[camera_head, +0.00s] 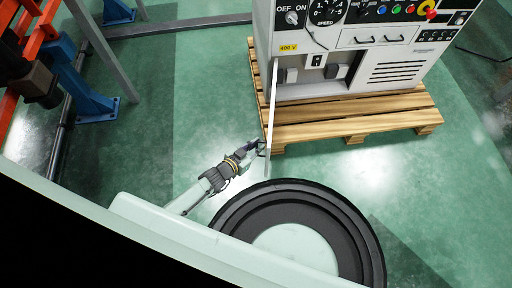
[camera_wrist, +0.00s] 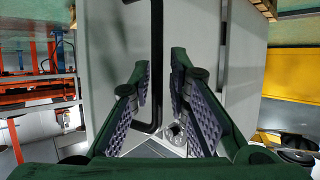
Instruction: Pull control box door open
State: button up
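The control box (camera_head: 350,50) is a light grey cabinet on a wooden pallet. Its door (camera_head: 271,110) stands swung out toward me, seen almost edge-on, and the compartment behind it is exposed. My gripper (camera_head: 259,147) is at the door's near end, on its left side. In the wrist view the door's grey face (camera_wrist: 200,30) fills the middle. A black bar handle (camera_wrist: 157,60) runs along it between my gripper's two fingers (camera_wrist: 160,80). The fingers are apart, with gaps showing beside the bar; I see no firm grip on it.
The wooden pallet (camera_head: 350,130) juts out below the box, close to the door. A round black-rimmed part (camera_head: 300,235) is in the foreground. Blue and orange racking (camera_head: 90,105) stands at the left. The green floor between racking and pallet is clear.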

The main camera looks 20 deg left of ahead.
notch_tip(320, 180, up, 10)
jog(key=shift+w+f, duration=0.15)
jog(key=shift+f, duration=0.1)
jog(key=s+a+g+y+p, duration=0.1)
jog(key=s+a+p, duration=0.6)
jog(key=a+p, duration=0.2)
jog(key=shift+a+r+p, duration=0.25)
jog(key=shift+a+p, duration=0.1)
jog(key=shift+a, duration=0.95)
dwell(0.5)
